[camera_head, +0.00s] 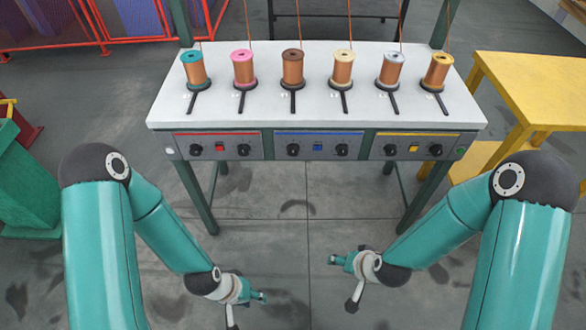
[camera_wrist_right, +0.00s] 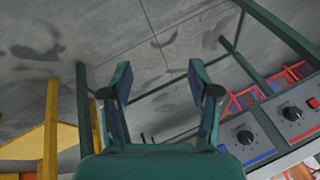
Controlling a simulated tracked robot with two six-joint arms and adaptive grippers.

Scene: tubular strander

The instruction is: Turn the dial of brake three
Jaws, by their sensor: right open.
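A white-topped bench (camera_head: 260,105) carries copper-wound spools, each with a black lever. Its front has red, blue and yellow striped panels, each with two black dials and a button. The third dial from the left (camera_head: 293,149) is the left one in the blue panel (camera_head: 318,137); a dial by a blue stripe in the right wrist view (camera_wrist_right: 244,137) looks like the same one. My right gripper (camera_head: 341,260) is below and in front of the bench, open and empty in the right wrist view (camera_wrist_right: 160,72). My left gripper (camera_head: 258,296) is low at left centre; its jaw opening is unclear.
A yellow table (camera_head: 530,90) stands at the right of the bench. A green bin (camera_head: 25,175) is at the left, and red railing (camera_head: 130,35) runs behind. Green bench legs (camera_head: 196,200) stand below the panels. The grey floor between my arms is clear.

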